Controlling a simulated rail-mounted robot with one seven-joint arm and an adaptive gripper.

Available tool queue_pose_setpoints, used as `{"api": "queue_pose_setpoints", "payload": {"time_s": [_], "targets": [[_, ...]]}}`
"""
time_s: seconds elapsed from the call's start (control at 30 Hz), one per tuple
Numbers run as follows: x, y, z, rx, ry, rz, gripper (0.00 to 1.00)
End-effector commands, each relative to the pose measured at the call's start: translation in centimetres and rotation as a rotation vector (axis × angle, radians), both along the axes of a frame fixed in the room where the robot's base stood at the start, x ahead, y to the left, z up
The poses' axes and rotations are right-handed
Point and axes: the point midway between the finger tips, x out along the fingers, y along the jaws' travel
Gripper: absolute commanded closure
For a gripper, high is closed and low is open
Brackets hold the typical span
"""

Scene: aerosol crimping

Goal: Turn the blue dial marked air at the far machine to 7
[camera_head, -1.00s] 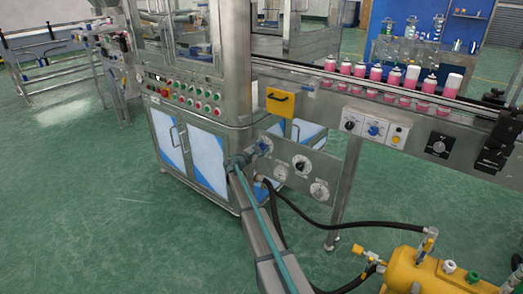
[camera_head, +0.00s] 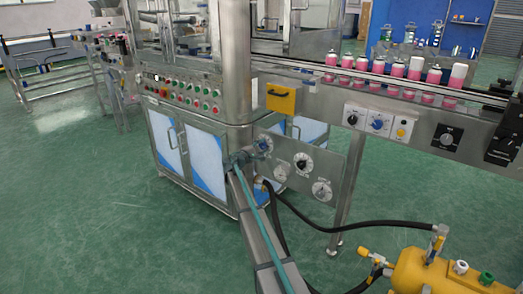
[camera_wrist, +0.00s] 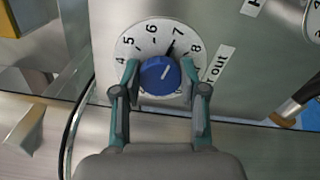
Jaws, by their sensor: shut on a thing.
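The blue dial (camera_wrist: 160,75) sits on a round white number face (camera_wrist: 127,50) on a steel panel. A label beside the face is partly hidden and reads "r out". My gripper (camera_wrist: 160,78) is shut on the blue dial, one finger on each side of it. In the head view my gripper (camera_head: 240,160) is at the panel's left edge, and the blue dial (camera_head: 263,143) shows just to its right.
The same panel (camera_head: 335,155) carries other dials, including a black one (camera_head: 303,163). A yellow box (camera_head: 281,98) is above it. A conveyor with pink cans (camera_head: 397,67) runs right. A black hose (camera_head: 350,232) leads to a yellow tank (camera_head: 440,275) at lower right.

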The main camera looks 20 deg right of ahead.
Motion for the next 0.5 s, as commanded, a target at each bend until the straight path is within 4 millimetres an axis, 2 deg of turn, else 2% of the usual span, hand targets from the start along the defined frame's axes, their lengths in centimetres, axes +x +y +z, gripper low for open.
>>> {"api": "queue_pose_setpoints", "payload": {"time_s": [0.33, 0.37, 0.5], "targets": [[-0.03, 0.04, -0.02, 0.003, -0.003, 0.001, 0.93], [-0.03, 0.04, -0.02, 0.003, -0.003, 0.001, 0.56], [-0.02, 0.04, -0.02, 0.003, -0.002, 0.001, 0.33]]}}
